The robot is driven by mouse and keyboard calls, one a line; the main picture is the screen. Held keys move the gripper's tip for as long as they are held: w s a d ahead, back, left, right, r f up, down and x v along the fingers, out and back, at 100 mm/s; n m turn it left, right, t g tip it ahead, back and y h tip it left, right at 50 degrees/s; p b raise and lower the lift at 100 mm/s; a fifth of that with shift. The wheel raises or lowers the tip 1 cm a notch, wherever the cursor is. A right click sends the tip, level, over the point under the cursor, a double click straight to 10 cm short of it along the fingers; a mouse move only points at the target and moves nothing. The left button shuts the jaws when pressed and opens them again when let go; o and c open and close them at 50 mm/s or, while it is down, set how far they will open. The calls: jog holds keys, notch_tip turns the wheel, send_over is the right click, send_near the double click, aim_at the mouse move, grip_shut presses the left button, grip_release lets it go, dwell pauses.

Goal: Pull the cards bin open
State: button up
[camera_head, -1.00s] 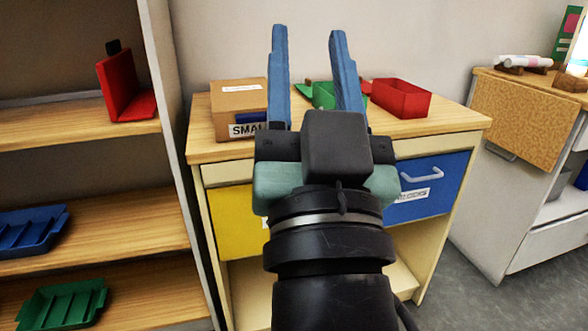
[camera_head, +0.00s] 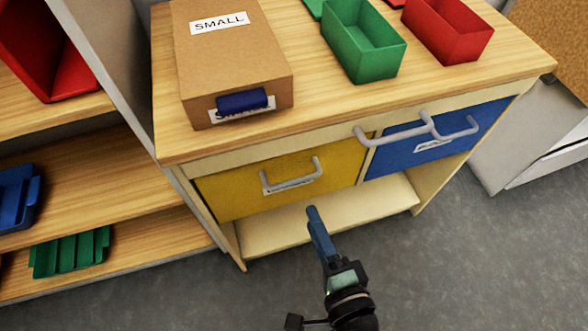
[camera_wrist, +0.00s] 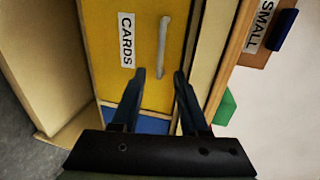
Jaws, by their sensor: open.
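The cards bin is the yellow drawer front (camera_head: 225,192) at the left under the tabletop, and it sits flush in the cabinet. Its grey bar handle (camera_head: 317,170) partly covers the label; in the wrist view the handle (camera_wrist: 163,45) stands beside the label reading CARDS (camera_wrist: 127,40). My gripper (camera_head: 312,210) is below and in front of the handle in the head view. In the wrist view my open gripper (camera_wrist: 160,73) has a finger to each side of the handle's near end, with nothing held. I cannot tell how deep the gap to the handle is.
A blue drawer (camera_head: 410,155) with its own handle is right of the yellow one. A SMALL box (camera_head: 230,60), a green bin (camera_head: 362,75) and a red bin (camera_head: 470,58) stand on top. An open shelf (camera_head: 120,225) is left.

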aim_at(296, 179)
jog(key=x, duration=1.1)
jog(key=shift+w+a, duration=0.1)
jog(key=shift+w, duration=0.1)
grip_shut()
dwell(1.0)
